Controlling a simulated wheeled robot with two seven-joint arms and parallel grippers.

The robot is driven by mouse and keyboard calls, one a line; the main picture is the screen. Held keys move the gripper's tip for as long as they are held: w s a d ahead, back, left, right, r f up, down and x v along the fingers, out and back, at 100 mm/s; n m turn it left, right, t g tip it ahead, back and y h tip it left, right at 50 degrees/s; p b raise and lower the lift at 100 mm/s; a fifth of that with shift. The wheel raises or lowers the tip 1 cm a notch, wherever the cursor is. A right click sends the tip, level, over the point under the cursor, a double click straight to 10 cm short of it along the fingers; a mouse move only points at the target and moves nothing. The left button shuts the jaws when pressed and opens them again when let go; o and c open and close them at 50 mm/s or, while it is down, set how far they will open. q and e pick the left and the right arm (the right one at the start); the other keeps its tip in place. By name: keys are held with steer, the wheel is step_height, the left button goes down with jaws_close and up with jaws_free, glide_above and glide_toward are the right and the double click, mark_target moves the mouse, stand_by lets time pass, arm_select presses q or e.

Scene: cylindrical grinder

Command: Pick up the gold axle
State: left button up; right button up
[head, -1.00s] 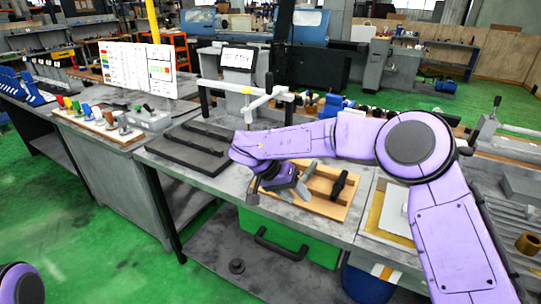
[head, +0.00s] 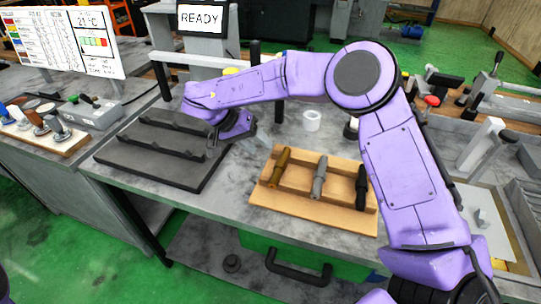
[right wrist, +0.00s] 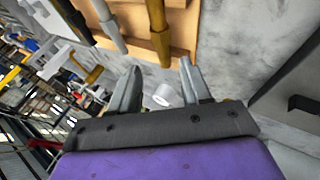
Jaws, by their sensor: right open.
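The gold axle (head: 281,167) lies at the left end of a wooden tray (head: 315,219), across its ribs. A grey axle (head: 320,178) and a black axle (head: 361,187) lie to its right. My right gripper (head: 262,146) is left of the tray, near the gold axle's far end. In the right wrist view, the gripper (right wrist: 158,78) is open with nothing between its fingers. There the gold axle (right wrist: 157,28) is beyond the fingertips, apart from them, and the grey axle (right wrist: 108,27) is to its left. My left gripper is out of view.
A dark plate with raised bars (head: 150,158) lies left of the tray. A white ring (head: 312,120) stands behind the tray. The grey bench top (head: 235,205) is bare between plate and tray. A board with colored handles (head: 40,130) is at far left.

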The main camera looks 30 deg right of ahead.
mark_target(277, 163)
steer(key=p+x, duration=0.1)
steer(key=x, duration=0.4)
steer(key=p+x, duration=0.2)
steer(key=x, duration=0.3)
steer(key=shift+s+a+f, duration=0.15)
steer(key=shift+s+a, duration=0.05)
steer(key=shift+a, duration=0.1)
steer(key=shift+d+f, duration=0.15)
steer(key=shift+f, duration=0.05)
jaws_close()
